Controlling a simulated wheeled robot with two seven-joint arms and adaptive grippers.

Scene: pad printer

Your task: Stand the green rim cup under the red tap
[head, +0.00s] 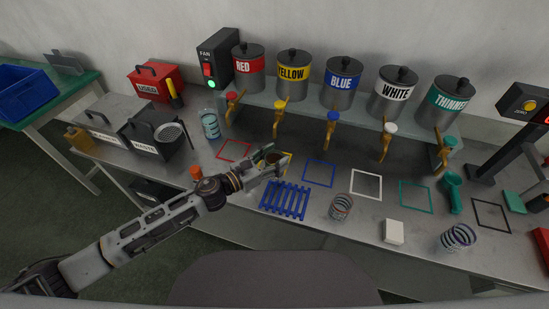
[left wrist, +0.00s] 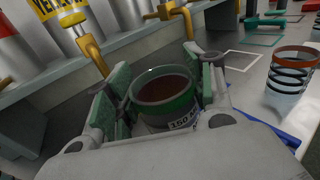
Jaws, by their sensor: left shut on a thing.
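The green rim cup (left wrist: 165,97) is held between the green finger pads of my left gripper (left wrist: 160,100) in the left wrist view. It carries a "150 ML" label and looks dark reddish brown inside. In the head view my left gripper (head: 274,168) is over the bench by the yellow square, below the yellow tap (head: 278,118); its fingers partly hide the cup. I cannot tell the cup's height above the bench. The red tap (head: 231,102), under the RED tank (head: 248,72), is further left and back, with a red square outline (head: 221,152) in front of it.
A clear cup (head: 210,124) stands left of the red square. Striped cups (head: 341,207) (head: 458,237) and a white block (head: 393,232) are further right. The WASTE box (head: 146,140) is at left. The red square looks empty.

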